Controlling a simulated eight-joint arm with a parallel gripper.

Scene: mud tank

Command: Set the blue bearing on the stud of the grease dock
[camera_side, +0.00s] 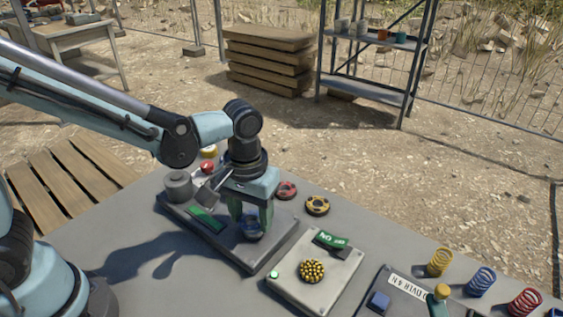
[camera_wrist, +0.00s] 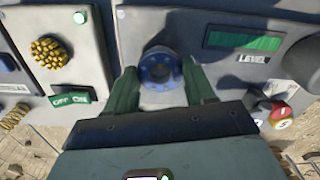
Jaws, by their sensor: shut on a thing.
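My gripper (camera_side: 252,222) points down over the grease dock (camera_side: 281,238), a dark grey plate with a grey cylinder at its far left end. Its green fingers are shut on the blue bearing (camera_side: 253,232), a flat ring low over the near right part of the dock. In the wrist view the blue bearing (camera_wrist: 152,76) lies between the fingertips of my gripper (camera_wrist: 161,78), in front of the dock's pale face (camera_wrist: 200,22). The stud is not clearly visible; I cannot tell whether the ring is around it or above it.
A red bearing (camera_side: 287,190) and a yellow bearing (camera_side: 317,205) lie just behind the dock. A panel with a yellow knobbly knob (camera_side: 312,271) stands to the right. Coloured springs (camera_side: 481,282) stand further right. Bare table (camera_side: 110,245) lies to the left.

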